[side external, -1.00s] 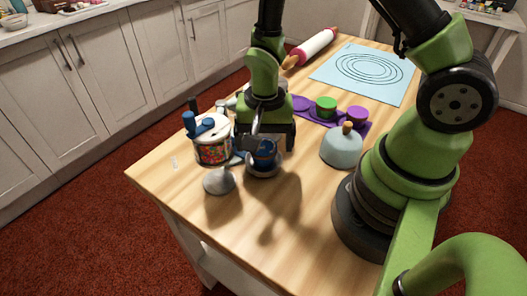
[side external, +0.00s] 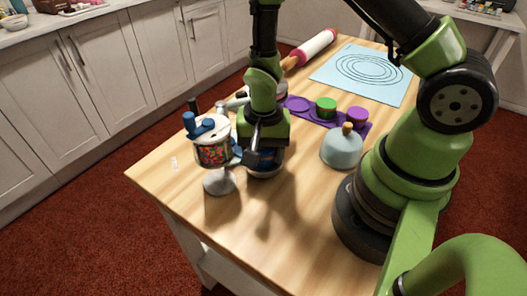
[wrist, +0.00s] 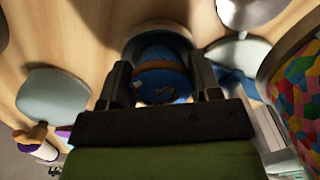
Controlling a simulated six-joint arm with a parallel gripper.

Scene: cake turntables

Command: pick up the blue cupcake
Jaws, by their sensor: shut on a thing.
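The blue cupcake (wrist: 160,84) shows in the wrist view between the two dark fingers of my gripper (wrist: 160,66), which is shut on it. An orange-brown band runs across its blue surface. A round grey rim (wrist: 152,31) shows just beyond it. In the side view my gripper (side external: 264,148) points down over the wooden table, and the cupcake (side external: 268,157) is mostly hidden behind the fingers. A silvery round dish shows below it. I cannot tell whether the cupcake is clear of the dish.
A sprinkle jar (side external: 213,154) stands close to the left of my gripper, with a silvery stand (side external: 219,183) in front. A pale blue dome (side external: 342,149) with a wooden knob stands to the right. A purple tray (side external: 325,121) lies behind. The front table area is clear.

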